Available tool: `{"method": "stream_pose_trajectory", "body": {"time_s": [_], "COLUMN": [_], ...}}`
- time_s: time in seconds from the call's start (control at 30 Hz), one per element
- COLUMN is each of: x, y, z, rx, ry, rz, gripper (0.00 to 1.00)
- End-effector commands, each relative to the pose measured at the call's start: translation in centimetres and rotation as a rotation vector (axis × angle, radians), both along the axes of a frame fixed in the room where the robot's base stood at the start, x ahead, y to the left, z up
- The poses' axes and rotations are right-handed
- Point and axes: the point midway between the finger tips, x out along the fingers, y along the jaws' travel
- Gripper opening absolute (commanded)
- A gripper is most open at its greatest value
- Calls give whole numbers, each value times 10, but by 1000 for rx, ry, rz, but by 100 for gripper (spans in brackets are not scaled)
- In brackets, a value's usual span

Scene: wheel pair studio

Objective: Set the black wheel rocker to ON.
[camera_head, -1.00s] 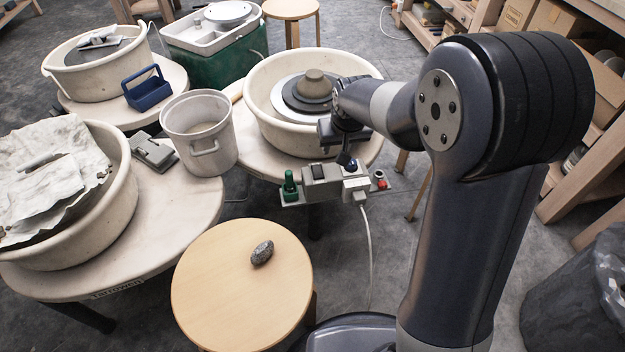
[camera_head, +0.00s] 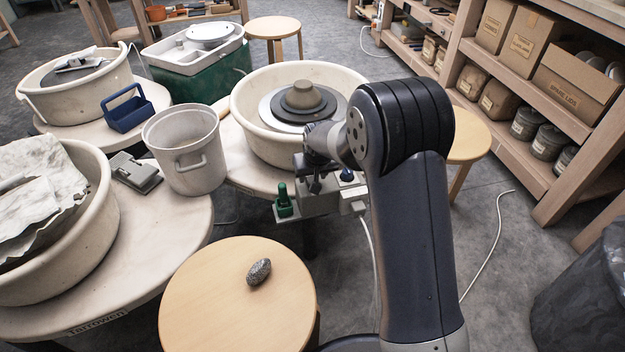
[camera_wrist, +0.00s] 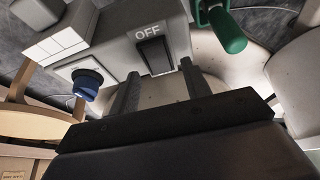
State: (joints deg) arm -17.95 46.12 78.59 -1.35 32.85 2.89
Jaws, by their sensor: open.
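The black wheel rocker (camera_wrist: 154,57) shows in the wrist view, set in a grey control box (camera_wrist: 119,51) with the word OFF (camera_wrist: 148,33) printed beside it. My gripper (camera_wrist: 160,76) is open and empty. Its two dark fingers reach toward the box, one to each side of the rocker in the picture; I cannot tell whether they touch it. In the head view my gripper (camera_head: 314,184) is at the control box (camera_head: 318,204) on the front of the wheel with the clay lump. My wrist and gripper hide the rocker there.
A green-handled lever (camera_head: 284,201) and a blue knob (camera_head: 346,175) flank the rocker closely. A white cable (camera_head: 371,249) hangs from the box. The wheel basin (camera_head: 243,112) stands behind. A round stool (camera_head: 215,292) with a dark stone (camera_head: 259,272) stands in front.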

Motion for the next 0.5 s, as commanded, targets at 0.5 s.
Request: {"method": "stream_pose_trajectory", "body": {"time_s": [0.5], "x": [5], "y": [1], "z": [-12], "rx": [0], "ry": [-1], "rz": [0], "gripper": [41]}}
